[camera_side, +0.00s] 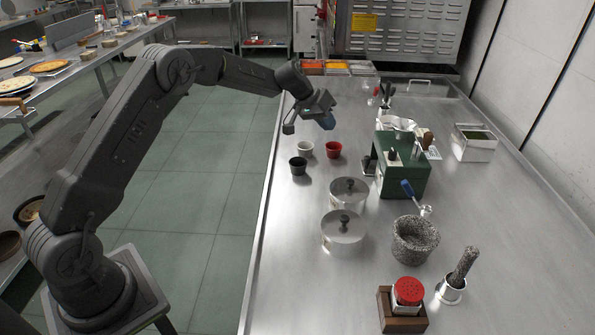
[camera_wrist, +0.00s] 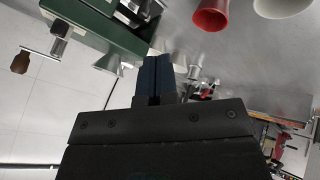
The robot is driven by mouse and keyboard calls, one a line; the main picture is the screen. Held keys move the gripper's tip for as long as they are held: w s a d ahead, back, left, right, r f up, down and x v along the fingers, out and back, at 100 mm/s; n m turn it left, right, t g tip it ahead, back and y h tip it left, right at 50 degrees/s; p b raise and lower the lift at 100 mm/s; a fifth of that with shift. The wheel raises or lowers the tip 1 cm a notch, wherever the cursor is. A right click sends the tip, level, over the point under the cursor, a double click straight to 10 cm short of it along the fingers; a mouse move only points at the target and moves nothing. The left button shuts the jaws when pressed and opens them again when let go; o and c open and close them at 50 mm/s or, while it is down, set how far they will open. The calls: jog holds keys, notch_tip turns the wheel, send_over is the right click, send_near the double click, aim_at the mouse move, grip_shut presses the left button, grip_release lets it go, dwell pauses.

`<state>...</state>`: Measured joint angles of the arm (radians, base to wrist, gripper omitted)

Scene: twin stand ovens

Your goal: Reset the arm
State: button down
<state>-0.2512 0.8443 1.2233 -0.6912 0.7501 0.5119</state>
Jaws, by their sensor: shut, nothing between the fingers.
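My gripper (camera_side: 327,120) is at the end of my arm, above the steel counter (camera_side: 300,230) near its left edge, over the area of the small cups. In the wrist view its blue fingers (camera_wrist: 157,75) are together with nothing between them. A red cup (camera_side: 333,150), a white cup (camera_side: 305,148) and a black cup (camera_side: 298,165) stand on the counter below and apart from it. The red cup (camera_wrist: 211,16) and the white cup (camera_wrist: 283,8) also show at the top of the wrist view.
A green box-shaped machine (camera_side: 403,172) stands right of the cups. A steel bin (camera_side: 474,143) is at the right. The green tiled floor left of the counter is clear.

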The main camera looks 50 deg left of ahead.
jog(key=s+d+r+m+y, duration=0.1)
jog(key=s+d+r, duration=0.3)
jog(key=s+r, duration=0.5)
jog(key=s+d+r+y, duration=0.1)
jog(key=s+d+r, duration=0.4)
jog(key=s, duration=0.5)
jog(key=s+f+m+y, duration=0.1)
jog(key=s+y, duration=0.1)
jog(key=s, duration=2.3)
jog(key=shift+d+f, duration=0.4)
